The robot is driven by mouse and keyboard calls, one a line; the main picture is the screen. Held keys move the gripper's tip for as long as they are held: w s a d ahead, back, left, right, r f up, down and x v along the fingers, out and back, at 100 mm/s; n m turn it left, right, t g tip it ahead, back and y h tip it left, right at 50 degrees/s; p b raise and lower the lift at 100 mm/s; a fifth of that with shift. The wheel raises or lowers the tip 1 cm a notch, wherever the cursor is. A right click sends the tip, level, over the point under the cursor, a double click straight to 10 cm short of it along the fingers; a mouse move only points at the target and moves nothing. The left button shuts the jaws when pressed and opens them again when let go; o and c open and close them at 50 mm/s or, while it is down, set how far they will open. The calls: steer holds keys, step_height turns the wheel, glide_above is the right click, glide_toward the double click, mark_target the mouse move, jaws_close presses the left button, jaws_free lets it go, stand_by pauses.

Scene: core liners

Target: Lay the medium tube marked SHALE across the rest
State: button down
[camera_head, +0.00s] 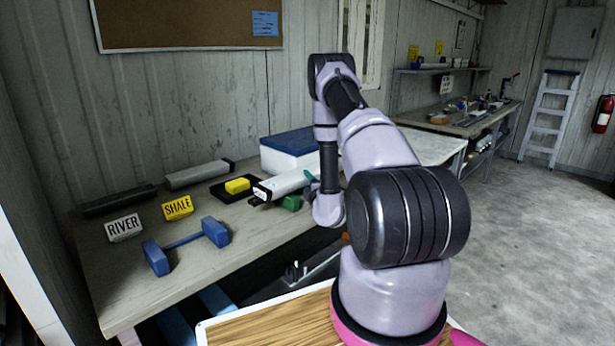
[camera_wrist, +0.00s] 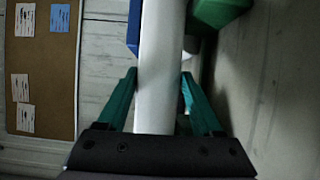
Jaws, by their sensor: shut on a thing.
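A white tube (camera_wrist: 160,70) lies between the two teal fingers of my gripper (camera_wrist: 159,76) in the wrist view, and the gripper is shut on it. In the head view a white tube (camera_head: 283,185) with a dark end cap points left from behind my arm, which hides most of my gripper. No marking is readable on it. A yellow SHALE sign (camera_head: 177,207) and a white RIVER sign (camera_head: 124,228) stand on the table. A blue rest (camera_head: 187,239), two end blocks joined by a bar, sits in front of the signs, empty.
A grey tube (camera_head: 198,174) and a black tube (camera_head: 118,199) lie at the back of the table (camera_head: 120,290). A yellow block (camera_head: 237,186) sits on a dark pad. A green block (camera_head: 291,203) and a blue-lidded box (camera_head: 287,150) are near the held tube.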

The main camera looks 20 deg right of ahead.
stand_by(0.4)
steer(key=shift+c, duration=0.2)
jaws_free()
steer(key=shift+f, duration=0.2)
steer(key=shift+r, duration=0.1)
